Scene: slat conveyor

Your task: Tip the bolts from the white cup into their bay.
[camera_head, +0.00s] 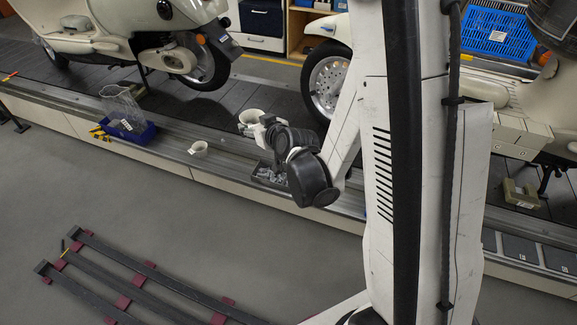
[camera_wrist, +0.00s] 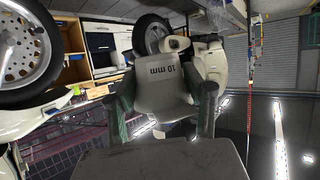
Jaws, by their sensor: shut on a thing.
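The white cup (camera_head: 251,117) is between the fingers of my gripper (camera_head: 262,127), above the conveyor's near edge. It looks about upright in the head view. In the wrist view the cup (camera_wrist: 165,78) fills the middle between both fingers (camera_wrist: 162,112), and its "10 mm" marking reads upside down, as does the scene around it. Its contents are hidden. A dark bay (camera_head: 256,178) with small grey pieces in it sits on the ledge below my gripper, partly covered by my wrist. I cannot tell the kind of pieces.
Farther left is a blue bin (camera_head: 133,133) with a clear bag (camera_head: 120,105). Scooters (camera_head: 170,45) stand on the slat conveyor behind. A dark rack (camera_head: 140,285) lies on the open floor in front.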

